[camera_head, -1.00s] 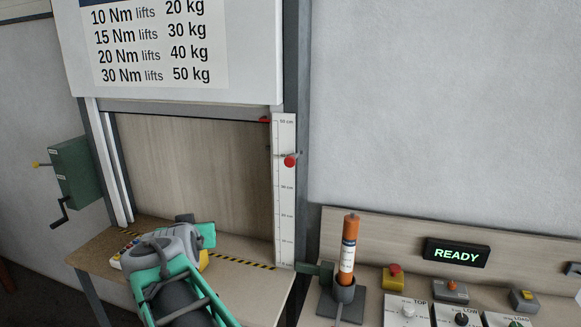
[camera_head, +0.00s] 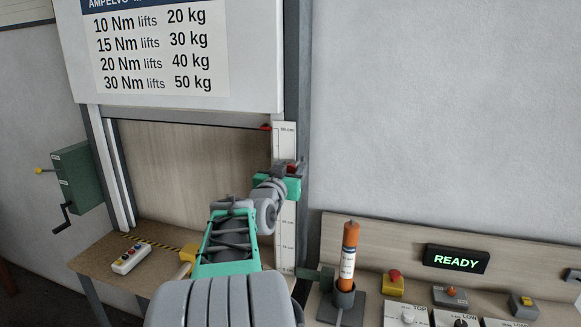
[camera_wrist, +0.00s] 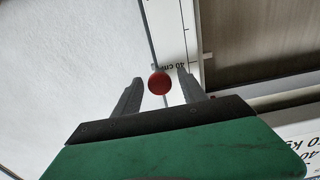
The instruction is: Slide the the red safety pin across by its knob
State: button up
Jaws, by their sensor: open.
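The red safety pin's round knob (camera_wrist: 159,83) shows in the wrist view, in front of the white scale strip beside the 40 cm mark. My gripper (camera_wrist: 158,85) is open, with one finger on each side of the knob and no clear contact seen. In the head view my gripper (camera_head: 293,170) is up at the scale strip on the right post of the frame. There it covers most of the knob, and only a bit of red (camera_head: 291,168) shows. The pin's shaft is mostly hidden.
The scale strip (camera_head: 285,225) runs down the right post (camera_head: 296,80). A red pointer (camera_head: 266,127) sits near its top. A green crank box (camera_head: 75,175) is at left, a button pendant (camera_head: 131,258) on the bench. An orange cylinder (camera_head: 349,250) stands in a holder at lower right.

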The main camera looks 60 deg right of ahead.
grip_shut()
dwell(0.4)
dwell(0.9)
